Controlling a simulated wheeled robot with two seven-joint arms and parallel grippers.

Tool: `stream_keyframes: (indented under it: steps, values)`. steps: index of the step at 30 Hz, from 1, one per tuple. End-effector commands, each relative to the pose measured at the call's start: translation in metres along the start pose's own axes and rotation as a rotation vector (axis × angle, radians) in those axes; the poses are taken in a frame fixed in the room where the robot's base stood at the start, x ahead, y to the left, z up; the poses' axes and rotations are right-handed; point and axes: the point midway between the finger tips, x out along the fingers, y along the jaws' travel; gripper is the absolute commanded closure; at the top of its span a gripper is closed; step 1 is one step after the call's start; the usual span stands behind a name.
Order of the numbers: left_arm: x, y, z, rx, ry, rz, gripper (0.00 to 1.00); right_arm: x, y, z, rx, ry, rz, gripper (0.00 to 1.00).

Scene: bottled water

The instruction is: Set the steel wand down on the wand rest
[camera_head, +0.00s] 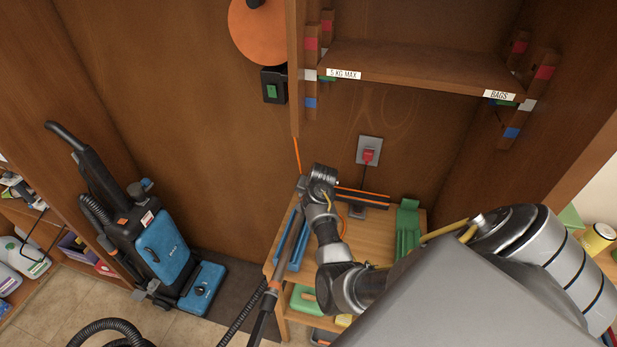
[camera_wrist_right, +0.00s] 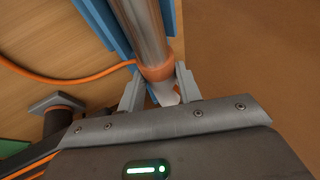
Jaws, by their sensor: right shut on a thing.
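The steel wand (camera_head: 290,241) is a long grey tube with an orange collar and a dark handle at its lower end. My right gripper (camera_head: 304,190) is shut on it near its upper end. In the right wrist view the fingers (camera_wrist_right: 158,86) sit either side of an orange ring on the steel tube (camera_wrist_right: 142,28). The blue wand rest (camera_head: 296,262) is on the small wooden table, under and beside the wand. Its blue sides also show in the right wrist view (camera_wrist_right: 98,18). I cannot tell whether wand and rest touch. My left gripper is not in view.
A green holder (camera_head: 408,229) and a dark stand (camera_head: 357,211) are on the wooden table (camera_head: 340,262). An orange cord runs near my right gripper. A shelf (camera_head: 420,70) overhangs behind. A blue upright vacuum (camera_head: 165,245) stands on the left.

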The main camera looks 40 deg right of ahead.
Motion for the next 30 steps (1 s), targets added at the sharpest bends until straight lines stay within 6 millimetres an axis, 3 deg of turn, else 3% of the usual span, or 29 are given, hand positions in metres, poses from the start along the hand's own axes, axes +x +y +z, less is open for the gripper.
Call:
stream_keyframes:
  steps: [8,9,14,24,30]
  values:
    - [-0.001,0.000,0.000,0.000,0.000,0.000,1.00,0.000,-0.001,0.000,0.001,0.001,-0.001,1.00]
    - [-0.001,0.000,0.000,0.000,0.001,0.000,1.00,0.000,-0.001,0.000,0.001,0.001,-0.001,0.63]
    - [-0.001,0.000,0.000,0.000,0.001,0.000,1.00,0.000,-0.001,0.000,0.000,0.001,-0.001,0.42]
    - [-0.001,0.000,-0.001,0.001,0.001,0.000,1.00,-0.002,0.000,0.000,-0.001,0.000,0.000,0.40]
    - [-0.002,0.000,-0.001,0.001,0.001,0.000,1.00,-0.029,0.000,0.000,-0.003,0.003,-0.001,0.40]
